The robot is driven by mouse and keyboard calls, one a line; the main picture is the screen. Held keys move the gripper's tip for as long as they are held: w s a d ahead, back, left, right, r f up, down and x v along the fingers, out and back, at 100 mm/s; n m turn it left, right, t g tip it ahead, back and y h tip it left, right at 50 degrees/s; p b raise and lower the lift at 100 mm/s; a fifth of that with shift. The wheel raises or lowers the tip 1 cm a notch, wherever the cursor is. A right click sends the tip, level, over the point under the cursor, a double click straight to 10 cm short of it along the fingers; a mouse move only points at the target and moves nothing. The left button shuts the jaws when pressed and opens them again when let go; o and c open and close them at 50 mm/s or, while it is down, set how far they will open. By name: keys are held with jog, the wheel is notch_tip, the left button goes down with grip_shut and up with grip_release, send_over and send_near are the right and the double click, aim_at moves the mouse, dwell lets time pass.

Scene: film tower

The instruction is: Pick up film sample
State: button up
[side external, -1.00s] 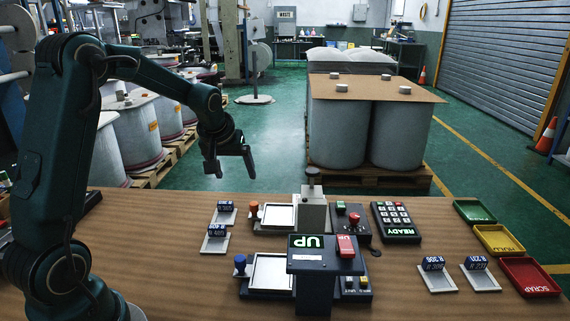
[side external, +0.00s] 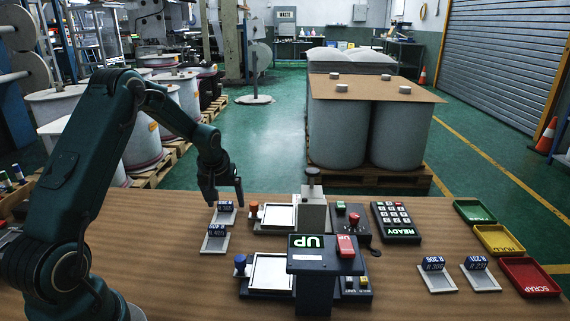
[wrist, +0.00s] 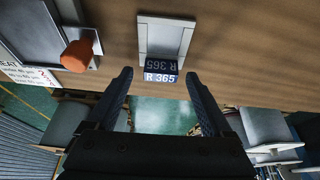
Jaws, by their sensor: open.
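A film sample (side external: 225,206), a small dark blue block with a white label, stands on a light grey holder (side external: 222,220) at the far left of the table. In the wrist view its label reads R 365 (wrist: 161,77), and the block sits at the near end of the holder (wrist: 166,38). My gripper (side external: 222,201) is just over this sample. In the wrist view my fingers (wrist: 159,78) are spread on either side of it with gaps, and nothing is held. A second sample (side external: 216,232) stands on another holder just in front. Two more samples (side external: 433,263) (side external: 476,262) stand on holders at the right.
A station with a red knob (side external: 254,208) and white plate (side external: 280,216) is right of my gripper; the knob looks orange in the wrist view (wrist: 77,56). The UP display (side external: 312,242) stands front centre. Green, yellow and red trays (side external: 528,276) line the right edge.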

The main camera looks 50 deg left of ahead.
grip_shut()
